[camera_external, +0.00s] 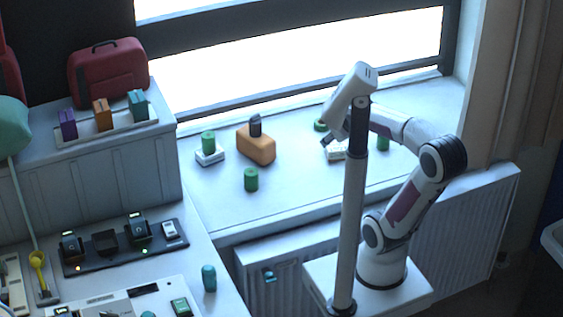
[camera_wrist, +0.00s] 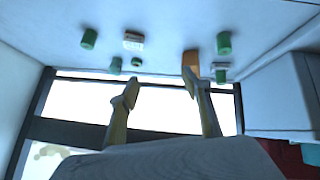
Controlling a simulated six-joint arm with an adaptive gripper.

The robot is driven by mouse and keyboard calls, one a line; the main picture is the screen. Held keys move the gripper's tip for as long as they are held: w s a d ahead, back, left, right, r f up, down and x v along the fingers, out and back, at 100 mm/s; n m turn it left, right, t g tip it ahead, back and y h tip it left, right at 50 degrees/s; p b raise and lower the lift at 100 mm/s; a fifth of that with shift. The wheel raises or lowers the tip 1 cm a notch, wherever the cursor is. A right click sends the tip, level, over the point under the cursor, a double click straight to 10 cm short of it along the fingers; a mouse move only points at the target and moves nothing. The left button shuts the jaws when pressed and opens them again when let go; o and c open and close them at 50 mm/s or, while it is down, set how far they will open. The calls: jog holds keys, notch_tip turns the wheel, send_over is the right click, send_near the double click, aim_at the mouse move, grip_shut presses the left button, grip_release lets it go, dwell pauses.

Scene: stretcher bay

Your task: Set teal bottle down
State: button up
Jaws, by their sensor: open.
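The teal bottle (camera_external: 209,278) stands upright on the white counter (camera_external: 222,245) at the lower left of the external view, near the counter's right edge. Nothing holds it. I cannot make it out in the wrist view. My gripper (camera_external: 326,141) is above the windowsill, well to the right of the bottle and farther back. A grey pole partly hides my wrist in the external view. In the wrist view my gripper (camera_wrist: 160,88) has its two fingers apart with nothing between them.
The windowsill (camera_external: 300,185) bears several green cylinders (camera_external: 251,180), an orange case (camera_external: 256,146) and white blocks (camera_external: 209,155). A dark charger strip (camera_external: 100,258) lies left of the bottle. A red case (camera_external: 108,72) sits on the raised cabinet. The grey pole (camera_external: 349,230) stands before my arm.

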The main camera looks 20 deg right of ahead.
jog(key=w+a+r+n+t+y, duration=0.3)
jog(key=w+a+n, duration=0.4)
jog(key=w+a, duration=0.6)
jog(key=a+f+n+g+y, duration=0.2)
jog(key=a+f+n+y, duration=0.15)
jog(key=a, duration=0.55)
jog(key=a+f+n+g+y, duration=0.1)
jog(key=a+f+n+y, duration=0.2)
jog(key=a, duration=0.6)
jog(key=s+a+f+n+g+y, duration=0.2)
jog(key=s+a+f+n+g, duration=0.15)
jog(key=s+a, duration=0.25)
jog(key=s+a+f+n+g+y, duration=0.2)
jog(key=s+a+f+n+g, duration=0.1)
jog(key=s+a+g, duration=0.3)
jog(key=s+f+n+g, duration=0.1)
jog(key=s+g, duration=0.2)
jog(key=s, duration=0.2)
jog(key=s+a+f+n+g+h, duration=0.1)
jog(key=s+f+g, duration=0.1)
jog(key=s, duration=0.4)
jog(key=s+f+n+g+h, duration=0.1)
jog(key=s+f+n+g, duration=0.1)
jog(key=s, duration=0.4)
jog(key=shift+a+g, duration=0.3)
jog(key=shift+g, duration=0.55)
jog(key=shift+s+d+g, duration=0.15)
jog(key=shift+s+g, duration=0.15)
jog(key=shift+s, duration=0.1)
